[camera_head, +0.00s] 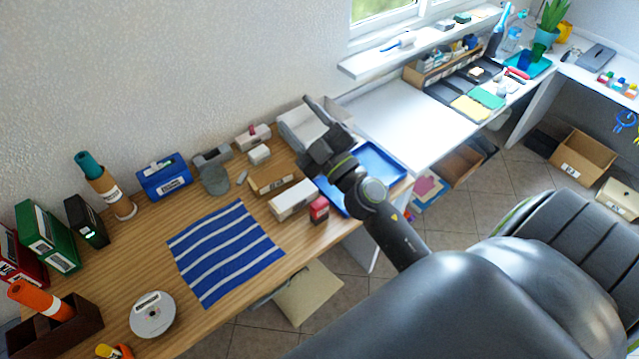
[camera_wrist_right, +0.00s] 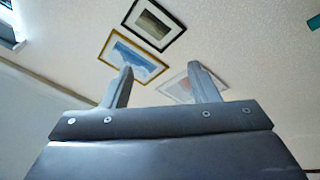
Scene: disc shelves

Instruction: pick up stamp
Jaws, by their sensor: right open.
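My right gripper (camera_head: 318,135) is raised over the back right part of the wooden desk, in front of a white box. In the right wrist view the gripper (camera_wrist_right: 160,78) has its two fingers apart, with nothing between them. That camera faces the wall and its picture frames. I cannot pick out the stamp for certain. A small white item with a red part (camera_head: 253,133) stands near the wall, left of the gripper, but it is too small to identify. My left gripper is not in view.
The wooden desk (camera_head: 150,235) holds a blue striped cloth (camera_head: 225,252), a disc (camera_head: 152,315), a blue box (camera_head: 165,178), a small red box (camera_head: 319,209) and a blue tray (camera_head: 385,165). White boxes crowd around the gripper's side. A white table (camera_head: 385,115) adjoins at right.

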